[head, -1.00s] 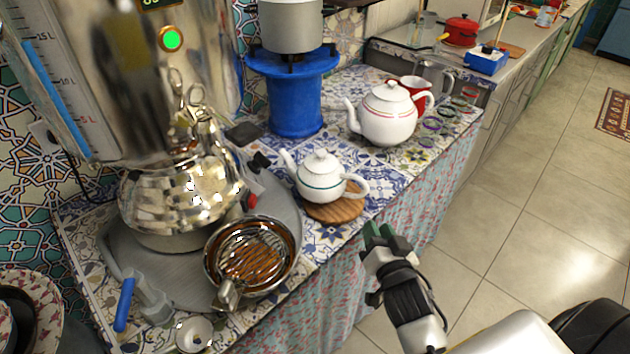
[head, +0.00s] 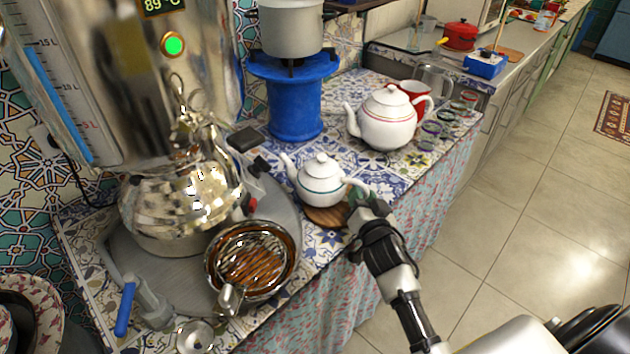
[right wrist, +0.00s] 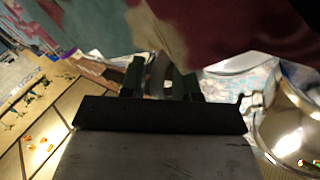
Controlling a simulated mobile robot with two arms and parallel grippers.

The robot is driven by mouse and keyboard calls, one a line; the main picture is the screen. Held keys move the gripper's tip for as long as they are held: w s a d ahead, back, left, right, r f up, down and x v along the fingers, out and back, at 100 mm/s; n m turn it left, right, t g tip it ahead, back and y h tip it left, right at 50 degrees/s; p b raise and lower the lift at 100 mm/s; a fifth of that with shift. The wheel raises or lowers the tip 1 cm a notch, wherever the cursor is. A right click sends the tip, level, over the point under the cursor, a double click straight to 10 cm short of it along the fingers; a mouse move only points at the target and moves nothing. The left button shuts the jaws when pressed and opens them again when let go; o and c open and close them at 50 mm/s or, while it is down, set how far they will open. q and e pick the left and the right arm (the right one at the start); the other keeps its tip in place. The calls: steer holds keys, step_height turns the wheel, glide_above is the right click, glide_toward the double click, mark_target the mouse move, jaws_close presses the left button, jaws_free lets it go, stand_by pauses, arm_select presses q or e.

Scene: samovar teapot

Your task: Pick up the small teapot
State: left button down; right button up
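The small white teapot (head: 320,183) with a green band stands upright on a round wooden board near the counter's front edge, handle toward my right gripper. My right gripper (head: 361,200) is at the handle, its fingers overlapping the handle's outer end. In the right wrist view, the two dark green fingers (right wrist: 160,77) stand apart, with a greyish strip between them that may be the handle. Contact is not clear. My left gripper is not in view.
A larger white teapot with red bands (head: 387,120) stands behind, beside a red mug (head: 416,92) and small glasses. The shiny samovar teapot (head: 175,205) and a round strainer bowl (head: 250,262) are left. A blue burner (head: 294,105) stands behind. Open floor lies right.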

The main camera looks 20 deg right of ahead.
steer(key=shift+c, duration=0.3)
jaws_close()
steer(key=shift+r, duration=0.2)
